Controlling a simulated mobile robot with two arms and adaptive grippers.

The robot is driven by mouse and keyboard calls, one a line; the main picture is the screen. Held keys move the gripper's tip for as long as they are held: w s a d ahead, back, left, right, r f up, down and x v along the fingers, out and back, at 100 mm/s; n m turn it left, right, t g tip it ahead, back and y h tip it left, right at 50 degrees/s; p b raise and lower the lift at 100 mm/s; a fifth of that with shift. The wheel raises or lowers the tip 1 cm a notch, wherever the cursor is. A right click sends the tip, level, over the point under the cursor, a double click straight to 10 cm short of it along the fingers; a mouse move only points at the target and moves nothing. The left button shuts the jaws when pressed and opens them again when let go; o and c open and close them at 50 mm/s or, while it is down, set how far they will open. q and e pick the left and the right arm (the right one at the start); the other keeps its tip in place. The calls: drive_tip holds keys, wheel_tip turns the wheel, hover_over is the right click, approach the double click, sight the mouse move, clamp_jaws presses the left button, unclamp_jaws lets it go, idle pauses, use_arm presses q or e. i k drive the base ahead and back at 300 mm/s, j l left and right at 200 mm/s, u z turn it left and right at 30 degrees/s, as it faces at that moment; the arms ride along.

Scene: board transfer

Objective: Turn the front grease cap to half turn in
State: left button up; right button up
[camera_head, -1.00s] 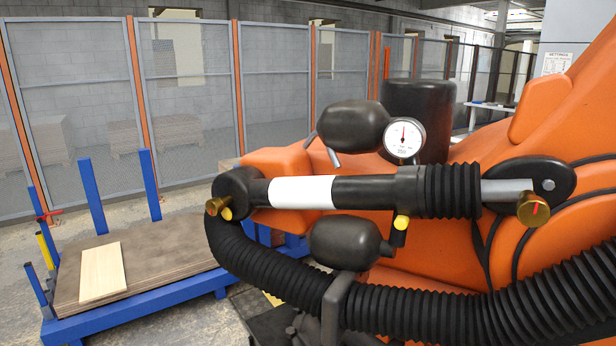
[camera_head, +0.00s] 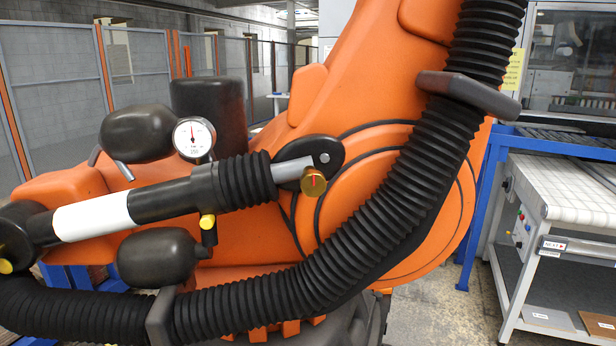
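A brass grease cap (camera_head: 313,182) with a red mark on its face sits at the right end of the black cylinder (camera_head: 165,200), below the grey rod's pivot. The red mark stands close to upright. A second brass cap (camera_head: 3,252) is at the cylinder's left end, mostly cut off by the picture's left edge. I cannot tell from the picture which one is called front. Neither of my grippers is in view, and nothing touches the right cap.
The large orange robot arm (camera_head: 345,75) fills the middle. A thick black corrugated hose (camera_head: 400,205) curves below and right of the cap. A round gauge (camera_head: 194,138) stands above the cylinder. At right are a white-topped conveyor (camera_head: 575,190) and a blue frame (camera_head: 489,200), with bare floor before them.

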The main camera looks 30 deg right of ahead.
sight(313, 184)
drive_tip(key=l+z, duration=0.15)
drive_tip(key=z, duration=0.3)
drive_tip(key=k+l+z, duration=0.1)
drive_tip(key=z, duration=0.3)
drive_tip(key=i+l, duration=0.05)
drive_tip(key=l, duration=0.05)
